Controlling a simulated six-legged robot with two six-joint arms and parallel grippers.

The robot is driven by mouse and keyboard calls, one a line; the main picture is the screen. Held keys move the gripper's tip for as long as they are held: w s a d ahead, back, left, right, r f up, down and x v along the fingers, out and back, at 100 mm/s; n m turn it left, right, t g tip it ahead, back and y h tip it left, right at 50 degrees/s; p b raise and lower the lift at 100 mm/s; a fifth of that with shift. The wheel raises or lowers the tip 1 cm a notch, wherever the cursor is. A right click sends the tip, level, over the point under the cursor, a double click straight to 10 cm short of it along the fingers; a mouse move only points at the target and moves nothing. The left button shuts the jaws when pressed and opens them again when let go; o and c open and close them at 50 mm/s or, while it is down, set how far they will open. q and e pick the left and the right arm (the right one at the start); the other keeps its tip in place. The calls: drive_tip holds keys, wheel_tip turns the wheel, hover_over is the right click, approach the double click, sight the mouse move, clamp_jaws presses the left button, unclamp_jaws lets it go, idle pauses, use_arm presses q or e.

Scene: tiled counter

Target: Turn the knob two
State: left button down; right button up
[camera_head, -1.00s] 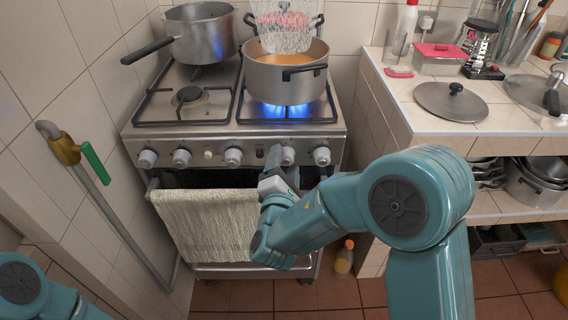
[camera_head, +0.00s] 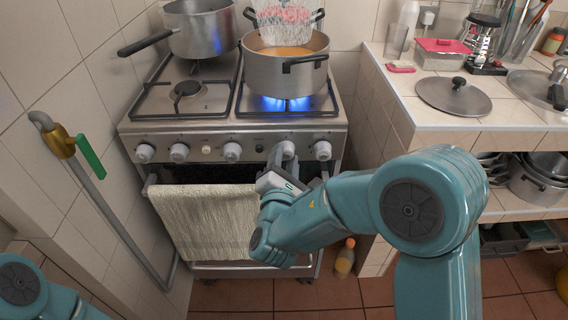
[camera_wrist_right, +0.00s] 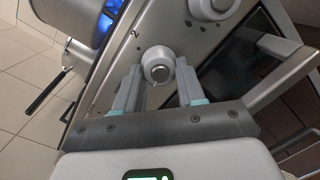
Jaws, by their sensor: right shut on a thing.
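The stove (camera_head: 215,139) has a row of round knobs on its front panel. My right gripper (camera_head: 281,163) is at the second knob from the right (camera_head: 288,149). In the right wrist view, this knob (camera_wrist_right: 157,66) sits between the two fingers of my right gripper (camera_wrist_right: 158,84), and the gripper is shut on it. A blue flame (camera_head: 287,103) burns under the front right pot (camera_head: 272,76). Of my left arm only a link shows at the lower left; its gripper is out of view.
A towel (camera_head: 205,220) hangs on the oven handle below the knobs. The rightmost knob (camera_head: 322,150) is close beside my gripper. A saucepan (camera_head: 202,32) stands at the back left. A gas valve with a green lever (camera_head: 90,158) is on the left wall. The tiled counter (camera_head: 420,109) is at the right.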

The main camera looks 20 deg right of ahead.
drive_tip(key=n, duration=0.1)
drive_tip(key=n+b, duration=0.1)
drive_tip(key=shift+f+n+b, duration=0.25)
drive_tip(key=shift+n+b, duration=0.05)
drive_tip(key=shift+n, duration=0.1)
drive_tip(key=n+b, duration=0.1)
drive_tip(key=n, duration=0.2)
drive_tip(key=shift+d+t, duration=0.1)
drive_tip(key=shift+t, duration=0.3)
drive_tip(key=n, duration=0.2)
drive_tip(key=shift+s+n+b, duration=0.1)
drive_tip(key=shift+n+b, duration=0.3)
drive_tip(key=shift+d+n+t+y, duration=0.15)
drive_tip(key=shift+n+t+y, duration=0.2)
drive_tip(key=shift+n, duration=1.25)
drive_tip(key=o, duration=1.1)
drive_tip(key=shift+r, duration=0.1)
drive_tip(key=shift+c, duration=0.2)
drive_tip(key=shift+s, duration=0.1)
